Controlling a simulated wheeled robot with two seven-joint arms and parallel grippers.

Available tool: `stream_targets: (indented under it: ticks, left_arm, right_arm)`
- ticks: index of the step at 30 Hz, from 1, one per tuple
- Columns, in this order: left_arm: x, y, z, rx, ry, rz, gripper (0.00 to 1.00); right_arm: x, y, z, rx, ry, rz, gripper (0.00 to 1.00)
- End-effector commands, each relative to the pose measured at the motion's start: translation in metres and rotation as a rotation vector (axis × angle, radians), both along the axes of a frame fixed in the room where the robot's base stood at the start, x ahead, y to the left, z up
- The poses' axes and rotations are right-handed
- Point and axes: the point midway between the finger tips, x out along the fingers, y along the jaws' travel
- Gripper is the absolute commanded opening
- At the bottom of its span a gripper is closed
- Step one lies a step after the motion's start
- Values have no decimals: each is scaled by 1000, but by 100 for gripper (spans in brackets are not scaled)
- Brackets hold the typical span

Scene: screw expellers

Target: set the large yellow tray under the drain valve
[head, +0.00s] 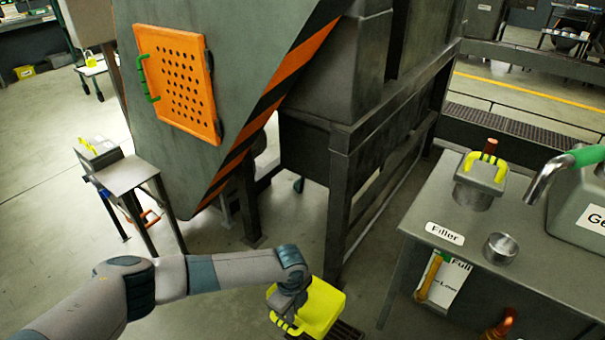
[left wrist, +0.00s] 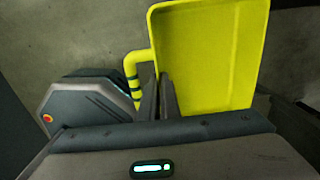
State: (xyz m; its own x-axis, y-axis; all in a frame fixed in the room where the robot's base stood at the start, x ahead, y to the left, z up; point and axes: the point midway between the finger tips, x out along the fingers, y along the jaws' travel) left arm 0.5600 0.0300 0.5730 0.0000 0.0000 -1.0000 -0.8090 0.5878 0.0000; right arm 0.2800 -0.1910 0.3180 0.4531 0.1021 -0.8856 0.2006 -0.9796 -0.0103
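The large yellow tray (head: 322,308) is at the bottom centre of the head view, beside the grey machine cabinet. In the left wrist view, the tray (left wrist: 210,55) fills the upper middle, its yellow handle (left wrist: 131,75) on its left side. My left gripper (head: 287,306) is at the handle. In the left wrist view, its fingers (left wrist: 161,88) are close together at the handle beside the tray wall, and appear shut on it; the exact contact is hidden. A copper-coloured fitting (head: 499,325), perhaps the drain valve, shows low on the cabinet. My right gripper is out of view.
The cabinet (head: 400,280) with a "Filler" label and level gauge (head: 437,280) stands right of the tray. A dark floor grate (head: 348,331) lies by the tray. A large machine stand (head: 340,215) rises behind. Open floor (head: 225,285) lies behind my left arm.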

Motion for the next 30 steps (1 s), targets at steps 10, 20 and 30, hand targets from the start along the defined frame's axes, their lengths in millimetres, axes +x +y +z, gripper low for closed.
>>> stream_targets:
  ticks: [10,20,30]
  left_arm:
    - [0,0,6,-1,-1,0,0]
    - [2,3,12,-2,-1,39,0]
    - [9,24,60,-18,-1,339,0]
  right_arm:
    - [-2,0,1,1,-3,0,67]
    - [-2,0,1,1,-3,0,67]
    - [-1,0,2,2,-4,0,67]
